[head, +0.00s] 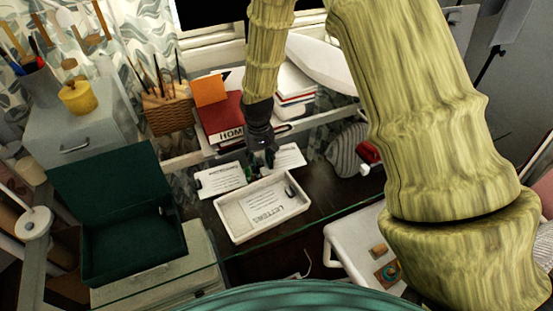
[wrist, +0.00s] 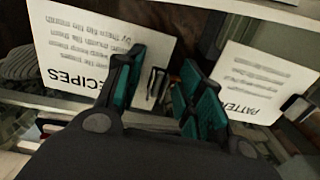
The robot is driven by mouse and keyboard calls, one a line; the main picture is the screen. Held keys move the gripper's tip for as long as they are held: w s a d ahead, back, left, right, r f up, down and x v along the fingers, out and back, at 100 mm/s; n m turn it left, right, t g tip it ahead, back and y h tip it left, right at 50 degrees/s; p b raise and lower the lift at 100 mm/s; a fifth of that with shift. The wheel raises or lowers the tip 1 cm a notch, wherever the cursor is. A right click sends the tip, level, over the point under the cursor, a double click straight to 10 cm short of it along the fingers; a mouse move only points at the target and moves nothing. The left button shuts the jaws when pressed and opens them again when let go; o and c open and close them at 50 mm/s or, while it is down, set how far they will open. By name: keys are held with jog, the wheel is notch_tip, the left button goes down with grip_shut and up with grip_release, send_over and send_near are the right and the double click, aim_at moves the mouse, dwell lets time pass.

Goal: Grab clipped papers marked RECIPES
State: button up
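The clipped papers marked RECIPES, partly covered by my gripper, lie at left in the wrist view (wrist: 85,45), with only "CIPES" readable. A black clip (wrist: 155,85) sits on their right edge. In the head view they appear to be the white sheet right of my gripper (head: 291,156). My gripper (wrist: 163,88) is open, its teal fingers on either side of the clip. Whether they touch it I cannot tell. In the head view my gripper (head: 262,158) is low over the glass shelf, between two paper stacks.
Papers reading "PATTE" (wrist: 257,80) lie to the right in the wrist view, at left in the head view (head: 220,179). A white LETTERS tray (head: 236,229) is in front.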

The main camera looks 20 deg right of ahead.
grip_shut()
jog(key=shift+r, duration=0.1)
